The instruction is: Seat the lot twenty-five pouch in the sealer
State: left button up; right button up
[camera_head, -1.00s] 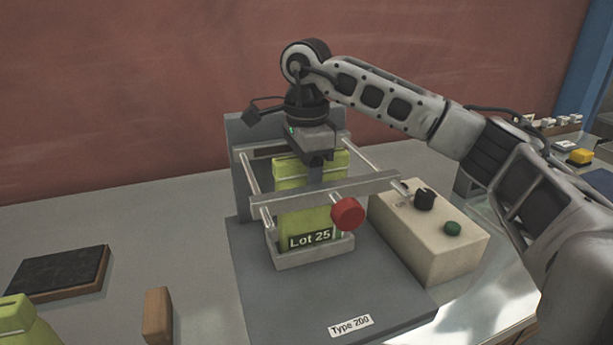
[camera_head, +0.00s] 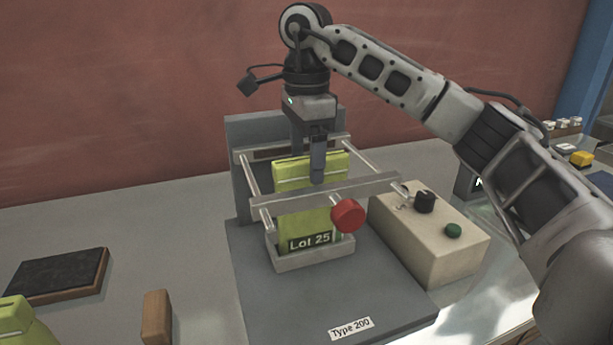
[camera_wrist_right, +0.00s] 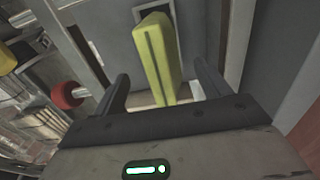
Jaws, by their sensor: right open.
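The yellow-green pouch (camera_head: 308,218), labelled "Lot 25", stands upright in the tray (camera_head: 312,258) of the sealer (camera_head: 240,170), behind its front bar (camera_head: 325,192). My right gripper (camera_head: 312,172) is open above and around the top of the pouch, in the sealer frame. In the right wrist view the top edge of the pouch (camera_wrist_right: 156,60) shows between the two spread fingers, with gaps at both sides. The red knob (camera_head: 347,214) sits on the front bar. My left gripper is not in view.
A beige control box (camera_head: 430,235) with a black knob and a green button stands right of the sealer. A dark pad (camera_head: 58,272), a wooden block (camera_head: 157,315) and part of another yellow-green pouch (camera_head: 22,322) are at the left. Bare table lies between them and the sealer.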

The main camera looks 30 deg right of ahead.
notch_tip(320, 180, up, 7)
jog(key=shift+r+p, duration=0.15)
jog(key=shift+p, duration=0.95)
